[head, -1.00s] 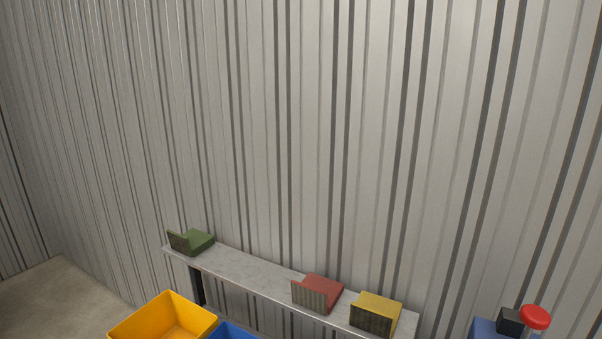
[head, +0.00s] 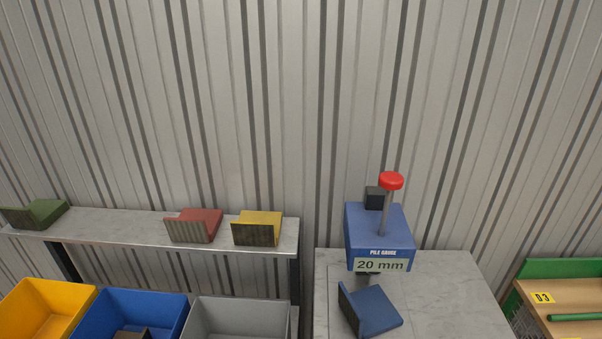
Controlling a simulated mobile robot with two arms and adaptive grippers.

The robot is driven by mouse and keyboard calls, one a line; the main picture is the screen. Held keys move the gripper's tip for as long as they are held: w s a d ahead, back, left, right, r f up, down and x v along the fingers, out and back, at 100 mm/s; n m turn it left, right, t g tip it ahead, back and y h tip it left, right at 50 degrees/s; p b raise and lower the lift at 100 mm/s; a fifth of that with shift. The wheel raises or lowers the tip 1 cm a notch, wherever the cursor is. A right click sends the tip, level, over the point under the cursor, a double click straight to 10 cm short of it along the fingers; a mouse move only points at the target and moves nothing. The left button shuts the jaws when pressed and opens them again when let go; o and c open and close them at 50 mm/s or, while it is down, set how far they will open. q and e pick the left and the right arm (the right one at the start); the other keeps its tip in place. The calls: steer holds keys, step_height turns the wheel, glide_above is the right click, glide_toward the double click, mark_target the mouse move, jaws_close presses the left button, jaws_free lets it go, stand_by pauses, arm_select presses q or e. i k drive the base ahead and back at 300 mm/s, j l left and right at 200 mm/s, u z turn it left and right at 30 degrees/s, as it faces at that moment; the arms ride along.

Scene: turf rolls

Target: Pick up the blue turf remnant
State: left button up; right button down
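The blue turf remnant (head: 373,311) lies on a pale marble-look table (head: 455,305), at the bottom middle-right of the head view. It is an L-shaped piece with a dark upright face on its left side. It sits just in front of the blue pile gauge (head: 378,232), which has a red knob and a label reading 20 mm. Neither of my grippers is in view.
A grey shelf (head: 130,229) at the left holds a green remnant (head: 38,213), a red remnant (head: 196,226) and a yellow remnant (head: 258,228). Yellow (head: 40,308), blue (head: 128,304) and grey bins (head: 240,312) stand below.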

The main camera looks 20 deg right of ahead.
mark_target(370, 314)
steer(key=z, duration=1.3)
